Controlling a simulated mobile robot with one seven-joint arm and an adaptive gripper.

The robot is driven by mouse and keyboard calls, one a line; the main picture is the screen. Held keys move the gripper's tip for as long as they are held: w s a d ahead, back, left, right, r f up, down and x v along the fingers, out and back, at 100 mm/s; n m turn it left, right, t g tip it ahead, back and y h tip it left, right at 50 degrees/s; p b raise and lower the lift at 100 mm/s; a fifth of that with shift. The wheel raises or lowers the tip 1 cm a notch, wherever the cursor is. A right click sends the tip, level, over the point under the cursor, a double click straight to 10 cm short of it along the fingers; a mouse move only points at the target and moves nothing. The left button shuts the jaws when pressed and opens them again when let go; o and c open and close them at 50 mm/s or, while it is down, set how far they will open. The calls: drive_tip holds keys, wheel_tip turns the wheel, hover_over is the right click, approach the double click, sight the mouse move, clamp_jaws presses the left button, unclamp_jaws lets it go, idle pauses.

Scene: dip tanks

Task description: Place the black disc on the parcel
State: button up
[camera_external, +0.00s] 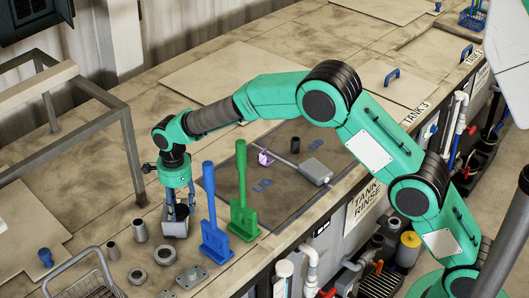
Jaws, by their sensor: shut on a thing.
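My gripper (178,213) points down at the left front of the bench, with its fingers at the top of a small grey block-like container (174,230). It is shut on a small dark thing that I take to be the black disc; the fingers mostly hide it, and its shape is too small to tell. I cannot tell whether it touches the grey container. No thing is clearly a parcel: the grey container is one candidate, and a small purple item (265,158) on the dark LID panel is another.
A blue paddle-like tool (211,215) and a green one (241,195) stand upright just right of my gripper. Metal rings and cylinders (139,231) lie to its left and front. A black cylinder (295,145) and a grey-headed tool (316,172) are on the panel (285,195).

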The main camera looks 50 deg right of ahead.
sight(181, 209)
drive_tip(key=shift+f, duration=0.15)
drive_tip(key=o, duration=1.2)
drive_tip(key=shift+c, duration=0.2)
wheel_tip(181, 209, up, 12)
drive_tip(key=b, duration=0.1)
drive_tip(key=shift+s+r, duration=0.15)
drive_tip(key=shift+r, duration=0.05)
